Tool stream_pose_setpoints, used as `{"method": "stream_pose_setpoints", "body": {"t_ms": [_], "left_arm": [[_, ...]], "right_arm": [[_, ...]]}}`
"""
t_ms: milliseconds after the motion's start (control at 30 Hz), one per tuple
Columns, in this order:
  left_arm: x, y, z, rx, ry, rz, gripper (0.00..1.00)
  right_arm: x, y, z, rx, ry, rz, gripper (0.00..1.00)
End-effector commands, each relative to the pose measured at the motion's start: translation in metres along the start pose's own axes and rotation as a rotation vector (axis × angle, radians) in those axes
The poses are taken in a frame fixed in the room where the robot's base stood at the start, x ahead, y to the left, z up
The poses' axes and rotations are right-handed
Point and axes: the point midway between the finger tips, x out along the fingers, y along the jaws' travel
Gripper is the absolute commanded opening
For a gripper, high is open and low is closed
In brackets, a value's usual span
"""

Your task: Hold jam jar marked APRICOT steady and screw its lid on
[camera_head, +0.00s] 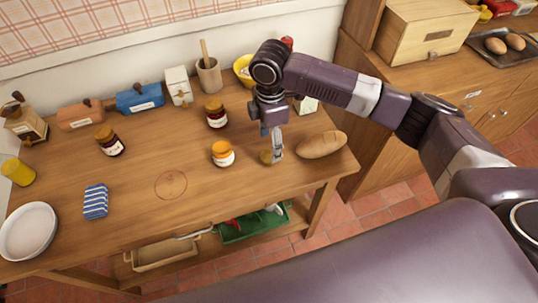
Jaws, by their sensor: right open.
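A jar with an orange upper part and a white label (222,154) stands upright at the middle of the wooden table; its label is too small to read. A flat gold-brown round piece that looks like a lid (265,157) lies on the table to its right. My right gripper (276,153) points down beside this piece, open, just to its right. I cannot tell whether the fingers touch it. Two dark jars with brown lids, one behind the orange jar (216,113) and one at the left (109,142), also stand on the table. My left gripper is not in view.
A loaf (321,145) lies close to the right of my right gripper. A striped cloth (95,201) and a white plate (28,231) are at the left. A wooden cup (209,75) and boxes line the back. The front middle of the table is clear around a faint ring mark (171,185).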

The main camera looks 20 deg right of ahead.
Motion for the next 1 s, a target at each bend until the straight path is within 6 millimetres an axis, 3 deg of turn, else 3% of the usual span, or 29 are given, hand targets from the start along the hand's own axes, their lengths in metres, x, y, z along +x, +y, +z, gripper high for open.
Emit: {"method": "stream_pose_setpoints", "body": {"t_ms": [300,700,1000], "left_arm": [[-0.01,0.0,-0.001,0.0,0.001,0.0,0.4],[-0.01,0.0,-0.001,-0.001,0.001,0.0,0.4],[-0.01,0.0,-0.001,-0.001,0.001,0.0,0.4]], "right_arm": [[0.043,-0.002,-0.003,0.0,-0.002,-0.003,0.58],[0.048,-0.002,-0.004,-0.001,-0.001,-0.001,0.58],[0.047,-0.002,-0.003,-0.001,-0.002,-0.001,0.3]]}}
